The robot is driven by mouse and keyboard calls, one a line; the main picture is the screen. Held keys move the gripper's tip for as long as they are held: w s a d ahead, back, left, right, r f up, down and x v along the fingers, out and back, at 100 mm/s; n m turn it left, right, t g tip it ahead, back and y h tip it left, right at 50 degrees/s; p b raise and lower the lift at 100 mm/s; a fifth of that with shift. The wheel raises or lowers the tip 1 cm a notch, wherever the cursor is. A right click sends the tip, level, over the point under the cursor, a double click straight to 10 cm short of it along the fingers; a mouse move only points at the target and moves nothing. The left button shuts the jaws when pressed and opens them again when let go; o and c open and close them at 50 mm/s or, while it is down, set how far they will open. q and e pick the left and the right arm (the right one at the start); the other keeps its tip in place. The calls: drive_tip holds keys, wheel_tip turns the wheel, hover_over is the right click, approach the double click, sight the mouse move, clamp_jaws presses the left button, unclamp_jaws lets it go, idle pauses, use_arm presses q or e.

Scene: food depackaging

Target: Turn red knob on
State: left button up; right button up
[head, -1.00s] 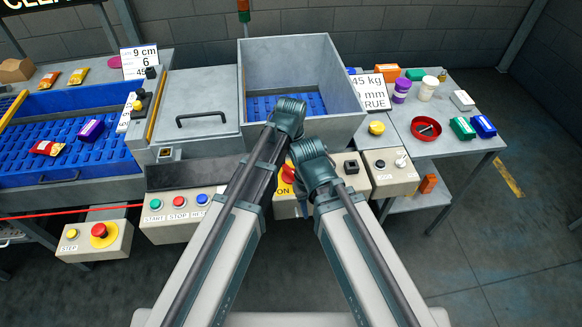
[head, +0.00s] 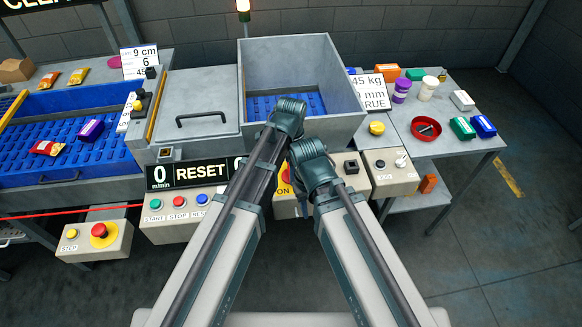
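The red knob (head: 285,173) sits on a yellow plate on a beige control box (head: 284,210), with an "ON" label below it. Only its left part shows; my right arm hides the rest, so its exact angle is unclear. My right arm ends in a dark joint just right of the knob. My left arm ends in a dark joint above the knob, in front of the grey bin. The fingers of both grippers are hidden behind my arms. A black display (head: 190,173) is lit, reading "0 m/min" and "RESET".
Left of the knob is a box with START, STOP and RESET buttons (head: 178,205). A red emergency button (head: 99,230) is at lower left. A switch box (head: 391,170) is at right. The open grey bin (head: 345,75) stands behind my arms.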

idle(0.4)
use_arm(q)
drive_tip(key=o, duration=1.1)
wheel_tip(320, 180, up, 14)
drive_tip(key=p, duration=1.3)
drive_tip(key=shift+f+p, duration=0.1)
drive_tip(key=shift+p, duration=0.3)
